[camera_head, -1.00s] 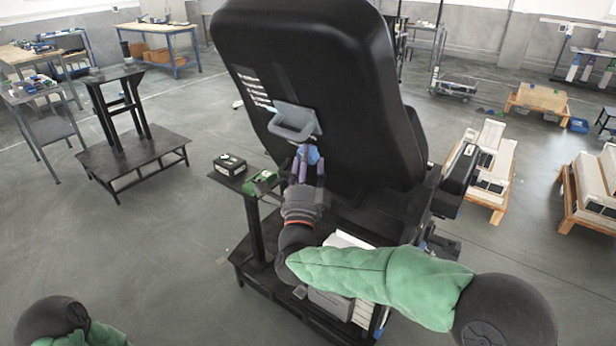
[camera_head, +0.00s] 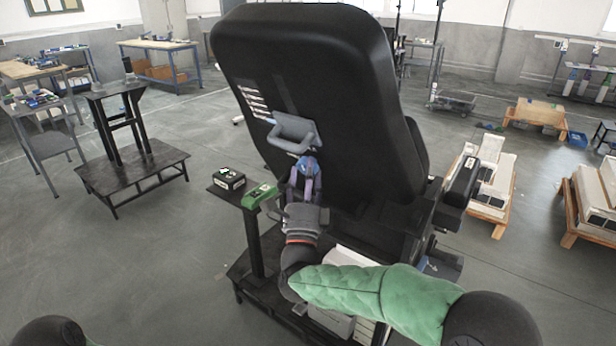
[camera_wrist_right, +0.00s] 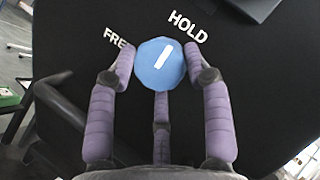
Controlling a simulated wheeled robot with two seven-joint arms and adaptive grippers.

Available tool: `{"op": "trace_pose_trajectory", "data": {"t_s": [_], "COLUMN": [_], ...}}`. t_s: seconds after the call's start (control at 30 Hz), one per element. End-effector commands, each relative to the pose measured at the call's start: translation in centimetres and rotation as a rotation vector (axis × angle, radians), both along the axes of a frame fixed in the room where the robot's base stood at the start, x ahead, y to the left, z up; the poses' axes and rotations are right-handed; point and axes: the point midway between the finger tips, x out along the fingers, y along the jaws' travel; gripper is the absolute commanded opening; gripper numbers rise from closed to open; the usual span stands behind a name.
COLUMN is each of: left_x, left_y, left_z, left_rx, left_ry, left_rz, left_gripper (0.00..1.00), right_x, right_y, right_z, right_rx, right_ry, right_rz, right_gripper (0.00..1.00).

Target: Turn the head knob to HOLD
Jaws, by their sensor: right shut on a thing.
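The blue knob (camera_wrist_right: 156,68) with a white bar sits on the black back of a large seat (camera_head: 310,70). White HOLD (camera_wrist_right: 188,27) and partly covered FREE (camera_wrist_right: 116,38) lettering lie beyond it in the right wrist view. The white bar slants up to the right, closer to HOLD than to FREE. My right gripper (camera_wrist_right: 160,75) is shut on the knob, its purple fingers around the rim. In the head view the knob (camera_head: 308,165) shows small below the grey handle, with my right gripper (camera_head: 306,172) on it. My left gripper is out of view.
A grey handle (camera_head: 293,132) stands out from the seat back just above the knob. A small stand at left holds a black box (camera_head: 229,179) and a green item (camera_head: 258,195). A dark platform table (camera_head: 130,165) stands farther left. Open floor lies between.

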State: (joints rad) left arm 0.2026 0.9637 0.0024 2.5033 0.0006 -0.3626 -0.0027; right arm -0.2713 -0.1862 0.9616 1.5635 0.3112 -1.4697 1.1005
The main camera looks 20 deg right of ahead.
Motion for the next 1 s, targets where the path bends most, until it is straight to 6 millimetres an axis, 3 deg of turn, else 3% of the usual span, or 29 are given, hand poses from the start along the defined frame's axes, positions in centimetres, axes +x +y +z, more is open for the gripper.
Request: {"op": "trace_pose_trajectory", "data": {"t_s": [0.13, 0.17, 0.2, 0.23, 0.67, 1.0], "left_x": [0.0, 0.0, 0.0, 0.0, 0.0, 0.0], "left_y": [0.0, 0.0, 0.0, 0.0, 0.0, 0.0], "left_z": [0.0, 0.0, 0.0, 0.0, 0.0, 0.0], "left_rx": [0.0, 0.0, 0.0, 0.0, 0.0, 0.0], "left_ry": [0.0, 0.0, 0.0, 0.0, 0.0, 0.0], "left_rz": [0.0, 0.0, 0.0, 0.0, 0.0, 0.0], "left_gripper": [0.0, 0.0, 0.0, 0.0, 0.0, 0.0], "right_x": [0.0, 0.0, 0.0, 0.0, -0.5, -5.2], "right_y": [0.4, 0.4, 0.4, 0.4, 0.3, 2.2], "right_z": [0.3, 0.3, 0.3, 0.3, -0.2, -3.4], "right_rx": [-0.004, -0.004, -0.004, -0.005, -0.002, -0.003], "right_ry": [-0.006, -0.006, -0.006, -0.006, -0.003, -0.003], "right_rz": [0.01, 0.01, 0.01, 0.009, 0.003, 0.007], "right_gripper": [0.17, 0.56, 0.67, 0.71, 0.71, 0.71]}}
